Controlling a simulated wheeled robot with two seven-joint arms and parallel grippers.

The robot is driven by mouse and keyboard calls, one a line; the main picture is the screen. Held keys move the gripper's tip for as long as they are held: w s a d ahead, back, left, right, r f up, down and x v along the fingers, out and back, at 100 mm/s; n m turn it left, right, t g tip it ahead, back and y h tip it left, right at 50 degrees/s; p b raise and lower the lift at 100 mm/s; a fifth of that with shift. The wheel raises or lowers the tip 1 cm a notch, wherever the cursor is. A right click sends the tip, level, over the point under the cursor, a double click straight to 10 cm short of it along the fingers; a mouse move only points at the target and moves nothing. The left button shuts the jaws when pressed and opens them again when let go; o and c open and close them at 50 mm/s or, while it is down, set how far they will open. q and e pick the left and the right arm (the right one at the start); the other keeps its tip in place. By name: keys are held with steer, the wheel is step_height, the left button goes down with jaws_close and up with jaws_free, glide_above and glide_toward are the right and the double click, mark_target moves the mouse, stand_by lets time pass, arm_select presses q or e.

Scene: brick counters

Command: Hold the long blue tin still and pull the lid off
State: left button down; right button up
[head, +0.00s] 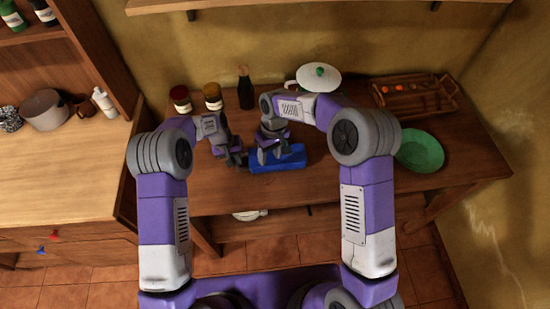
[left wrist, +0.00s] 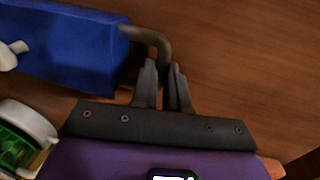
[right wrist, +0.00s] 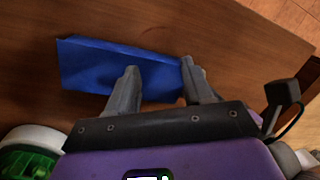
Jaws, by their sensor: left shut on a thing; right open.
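The long blue tin (head: 290,160) lies on the wooden counter in front of me. It also shows in the left wrist view (left wrist: 65,45) and the right wrist view (right wrist: 85,65). A curved grey-brown handle (left wrist: 150,35) sticks out from one end of it. My left gripper (left wrist: 172,70) is shut on this handle, at the tin's left end in the head view (head: 240,160). My right gripper (right wrist: 160,80) is open with its fingers spread at the tin; it stands over the tin in the head view (head: 272,158). I cannot make out the lid's seam.
Two jars (head: 181,98) (head: 213,96) and a dark bottle (head: 245,88) stand behind my left gripper. A white lidded pot (head: 319,77) is at the back. A wooden tray (head: 415,97) and a green bowl (head: 420,150) are on the right. The counter's front is clear.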

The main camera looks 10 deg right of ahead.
steer(key=shift+t+h, duration=0.7)
steer(key=w+d+r, duration=0.2)
steer(key=w+r, duration=0.1)
steer(key=w+d+r, duration=0.1)
steer(key=r, duration=0.1)
steer(key=shift+w, duration=0.35)
steer(key=shift+f, duration=4.75)
jaws_close()
steer(key=shift+r, duration=0.1)
steer(key=shift+r, duration=1.5)
